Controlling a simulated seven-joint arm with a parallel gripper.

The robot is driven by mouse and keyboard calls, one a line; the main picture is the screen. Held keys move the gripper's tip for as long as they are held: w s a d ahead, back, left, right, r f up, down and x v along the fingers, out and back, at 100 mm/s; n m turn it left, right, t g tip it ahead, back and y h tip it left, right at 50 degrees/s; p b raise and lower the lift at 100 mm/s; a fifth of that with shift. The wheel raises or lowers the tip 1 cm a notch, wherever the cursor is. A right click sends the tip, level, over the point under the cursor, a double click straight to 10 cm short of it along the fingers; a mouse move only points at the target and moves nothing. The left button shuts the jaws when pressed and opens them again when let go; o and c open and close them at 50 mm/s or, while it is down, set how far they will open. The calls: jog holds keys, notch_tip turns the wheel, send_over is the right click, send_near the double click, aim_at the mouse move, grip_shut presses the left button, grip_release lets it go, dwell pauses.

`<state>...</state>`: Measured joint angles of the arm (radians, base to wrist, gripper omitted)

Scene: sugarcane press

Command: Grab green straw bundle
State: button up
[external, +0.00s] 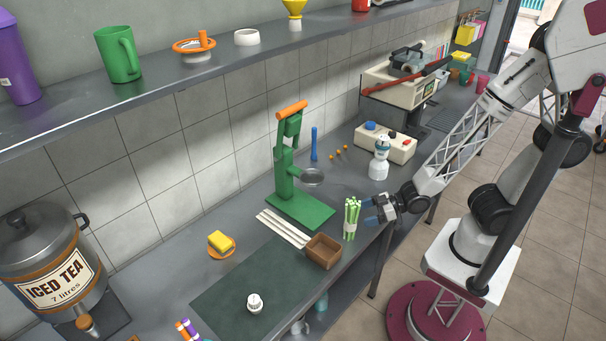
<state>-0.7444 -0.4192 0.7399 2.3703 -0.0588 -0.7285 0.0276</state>
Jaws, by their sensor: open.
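The green straw bundle (351,219) stands upright on the counter near its front edge, with a pale band around its middle. My gripper (372,208) is just to the right of the bundle, with its fingers pointing left toward it. The fingers are open. A small gap seems to show between the fingertips and the bundle, but I cannot tell the exact distance in depth. Nothing is seen held in the gripper.
A brown wooden box (323,251) sits close left of the bundle, beside white strips (283,228). A green press (296,190) stands behind. A white bottle (379,160) and a cream box with knobs (385,143) stand farther back. The dark mat (225,292) has free room.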

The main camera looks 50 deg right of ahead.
aim_at(352, 218)
jog(key=shift+w+a+f, duration=0.15)
jog(key=shift+w+a, duration=0.05)
dwell(0.4)
jog(key=shift+x, duration=2.6)
jog(key=shift+f, duration=0.1)
jog(key=shift+c, duration=0.2)
jog(key=c, duration=1)
